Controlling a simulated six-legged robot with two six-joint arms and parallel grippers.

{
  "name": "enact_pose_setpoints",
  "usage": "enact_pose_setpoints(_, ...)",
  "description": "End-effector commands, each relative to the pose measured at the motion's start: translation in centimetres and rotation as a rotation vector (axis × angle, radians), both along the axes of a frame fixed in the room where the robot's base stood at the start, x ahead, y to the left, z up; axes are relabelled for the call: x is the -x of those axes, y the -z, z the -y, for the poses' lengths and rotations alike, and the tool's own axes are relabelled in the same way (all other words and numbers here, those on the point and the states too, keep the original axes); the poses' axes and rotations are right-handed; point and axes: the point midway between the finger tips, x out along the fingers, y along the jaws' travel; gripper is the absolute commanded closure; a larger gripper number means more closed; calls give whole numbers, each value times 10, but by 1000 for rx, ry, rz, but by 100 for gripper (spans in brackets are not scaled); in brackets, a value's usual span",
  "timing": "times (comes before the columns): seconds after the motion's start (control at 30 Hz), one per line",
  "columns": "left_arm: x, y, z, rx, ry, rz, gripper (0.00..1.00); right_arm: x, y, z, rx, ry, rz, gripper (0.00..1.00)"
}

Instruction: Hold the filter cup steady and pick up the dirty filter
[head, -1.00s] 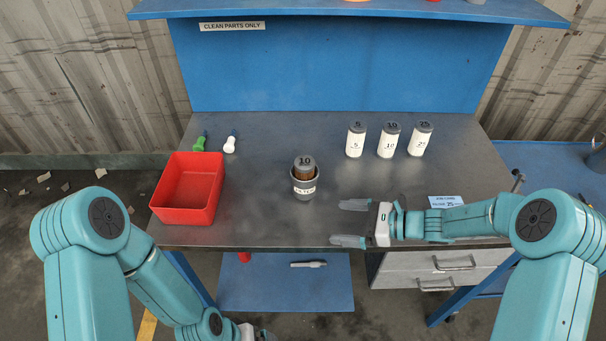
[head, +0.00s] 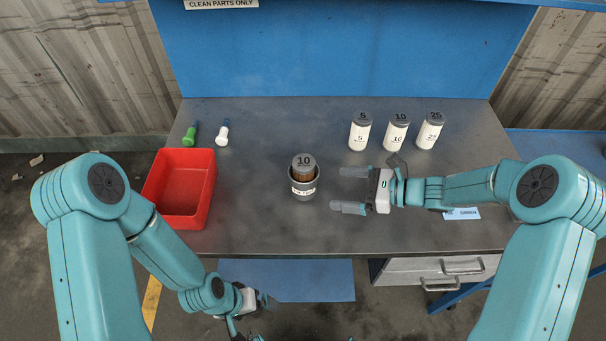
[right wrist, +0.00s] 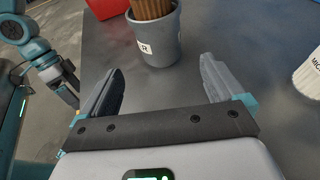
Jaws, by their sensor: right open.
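The filter cup (head: 302,190) is a grey cup with a white label, standing upright near the middle of the bench. The dirty filter (head: 303,170), brown with a dark cap marked 10, stands in it and sticks out of the top. My right gripper (head: 350,190) is open and empty, just right of the cup, fingers pointing at it. In the right wrist view the cup (right wrist: 160,42) is ahead of the spread fingers, apart from them, with the pleated brown filter (right wrist: 150,8) in it. My left gripper (head: 262,308) is low, in front of the bench edge; its jaws are unclear.
White filters marked 5 (head: 359,132), 10 (head: 396,133) and 25 (head: 430,131) stand at the back right. A card (head: 461,213) lies by my right arm.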

Motion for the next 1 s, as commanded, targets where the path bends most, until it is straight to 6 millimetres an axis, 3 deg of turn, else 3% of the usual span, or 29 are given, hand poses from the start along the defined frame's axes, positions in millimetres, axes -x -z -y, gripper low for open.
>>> enact_pose_setpoints(0.17,0,4,0,0,0,0,0,1,4,-9,-1,-2,0,4)
enact_pose_setpoints(0.7,0,36,0,0,0,0,0,-21,29,-80,0,-2,2,4)
enact_pose_setpoints(1.0,0,40,0,0,0,0,0,-27,30,-92,0,0,1,4)
